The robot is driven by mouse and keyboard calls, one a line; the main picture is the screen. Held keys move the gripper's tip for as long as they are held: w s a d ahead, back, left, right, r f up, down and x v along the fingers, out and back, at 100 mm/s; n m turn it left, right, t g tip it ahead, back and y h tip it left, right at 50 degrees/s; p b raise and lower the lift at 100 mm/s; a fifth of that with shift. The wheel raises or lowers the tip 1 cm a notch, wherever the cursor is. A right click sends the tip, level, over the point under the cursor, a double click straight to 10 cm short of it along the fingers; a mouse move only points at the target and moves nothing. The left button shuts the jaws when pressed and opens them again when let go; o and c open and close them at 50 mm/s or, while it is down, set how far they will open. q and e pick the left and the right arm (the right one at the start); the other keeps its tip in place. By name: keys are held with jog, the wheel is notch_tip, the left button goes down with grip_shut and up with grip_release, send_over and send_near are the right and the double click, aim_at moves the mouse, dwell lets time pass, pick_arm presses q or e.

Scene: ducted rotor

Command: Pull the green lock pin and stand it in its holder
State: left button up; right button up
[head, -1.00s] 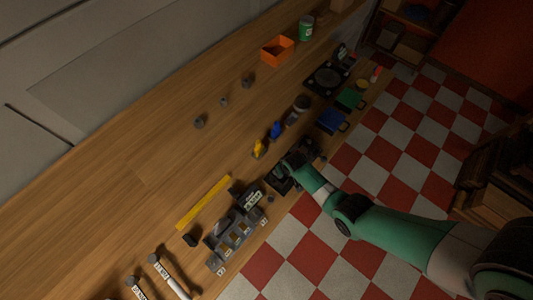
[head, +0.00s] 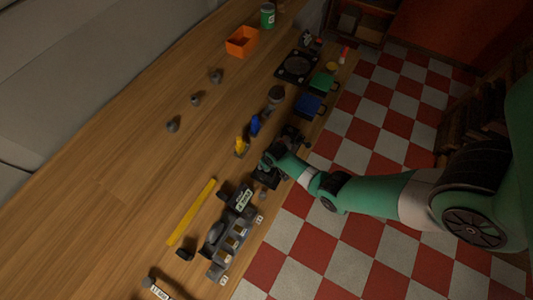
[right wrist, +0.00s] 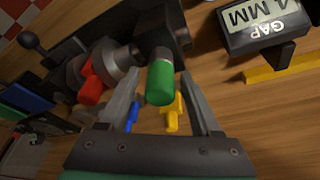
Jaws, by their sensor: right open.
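The green lock pin (right wrist: 160,82) sticks out of a dark fixture (right wrist: 165,35) in the right wrist view, with a metal collar at its base. My right gripper (right wrist: 161,77) is open, with one finger on each side of the pin; I cannot tell whether either touches it. In the head view my right gripper (head: 268,162) is at the dark fixture near the table's front edge and hides the pin. I cannot make out the pin's holder with certainty. My left gripper is not in view.
A red-handled part (right wrist: 90,85) sits beside the pin. The GAP display (right wrist: 265,22) stands close on the right. Yellow (head: 240,145) and blue (head: 254,125) pieces stand behind the fixture. A grey slotted block (head: 226,240) lies nearer. The table's left side is mostly clear.

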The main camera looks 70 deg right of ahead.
dwell(0.6)
grip_shut()
